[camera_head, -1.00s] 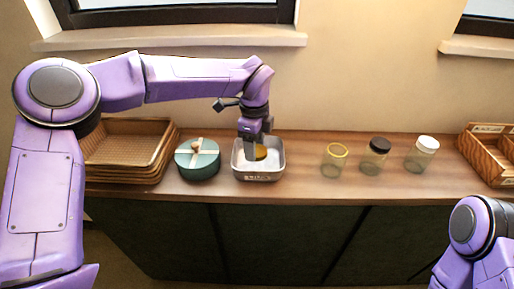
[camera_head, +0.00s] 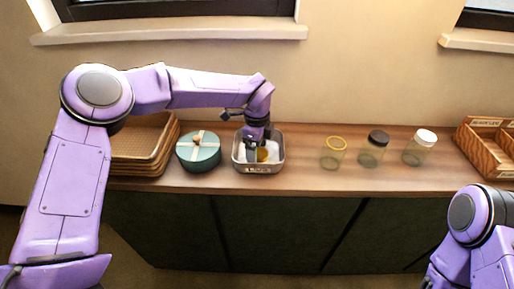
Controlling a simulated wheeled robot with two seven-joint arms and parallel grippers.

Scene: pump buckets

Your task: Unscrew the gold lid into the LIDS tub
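The gold lid (camera_head: 262,155) shows inside the metal LIDS tub (camera_head: 259,170), low and right beside my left gripper (camera_head: 259,150). The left gripper points down into the tub. Its fingertips are small and partly hidden, so I cannot tell whether they grip the lid. A clear jar with a gold rim and no lid on top (camera_head: 333,152) stands right of the tub. My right gripper is out of view; only part of that arm shows at the lower right.
A dark-lidded jar (camera_head: 373,149) and a white-lidded jar (camera_head: 419,147) stand further right. A labelled wooden crate (camera_head: 485,151) is at the right end. A round teal box (camera_head: 198,152) and stacked wicker trays (camera_head: 140,150) stand left of the tub. The counter front (camera_head: 300,184) is clear.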

